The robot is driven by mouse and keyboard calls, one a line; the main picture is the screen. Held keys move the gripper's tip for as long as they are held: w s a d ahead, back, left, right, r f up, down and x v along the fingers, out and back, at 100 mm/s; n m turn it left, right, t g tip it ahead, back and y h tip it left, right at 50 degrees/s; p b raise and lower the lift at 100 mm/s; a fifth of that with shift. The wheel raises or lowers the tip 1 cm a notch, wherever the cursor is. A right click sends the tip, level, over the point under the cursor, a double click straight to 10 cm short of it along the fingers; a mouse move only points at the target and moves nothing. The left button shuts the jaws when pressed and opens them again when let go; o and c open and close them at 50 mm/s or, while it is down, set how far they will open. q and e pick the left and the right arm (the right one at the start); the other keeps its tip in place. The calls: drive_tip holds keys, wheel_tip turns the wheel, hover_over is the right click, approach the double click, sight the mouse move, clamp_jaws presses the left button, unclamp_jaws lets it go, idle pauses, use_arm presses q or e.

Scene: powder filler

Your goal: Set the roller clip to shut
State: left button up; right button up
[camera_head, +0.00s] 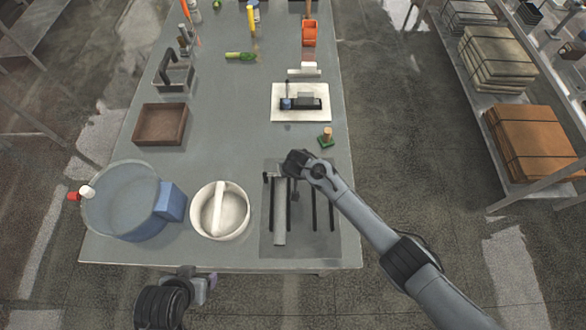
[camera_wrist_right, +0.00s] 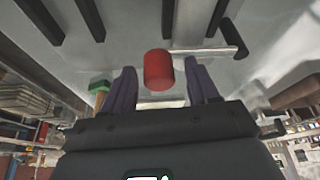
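A grey panel (camera_head: 304,240) with dark strips and a pale tube (camera_head: 279,215) lies at the table's front right. I cannot identify the roller clip for certain; a red cylinder (camera_wrist_right: 158,70) on this panel may be part of it. My right gripper (camera_head: 294,180) is over the panel's far edge and hides the cylinder in the head view. In the wrist view its fingers (camera_wrist_right: 160,82) are apart on either side of the cylinder, with a gap at each side. My left gripper (camera_head: 207,282) hangs in front of the table's near edge; its fingers are unclear.
A brown tray (camera_head: 140,125) and a white board (camera_head: 285,116) lie farther back. The table's middle is clear.

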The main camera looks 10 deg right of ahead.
drive_tip(key=shift+s+r, duration=0.15)
drive_tip(key=shift+r, duration=0.3)
drive_tip(key=v, duration=1)
drive_tip(key=shift+p, duration=0.4)
drive_tip(key=shift+f, duration=0.1)
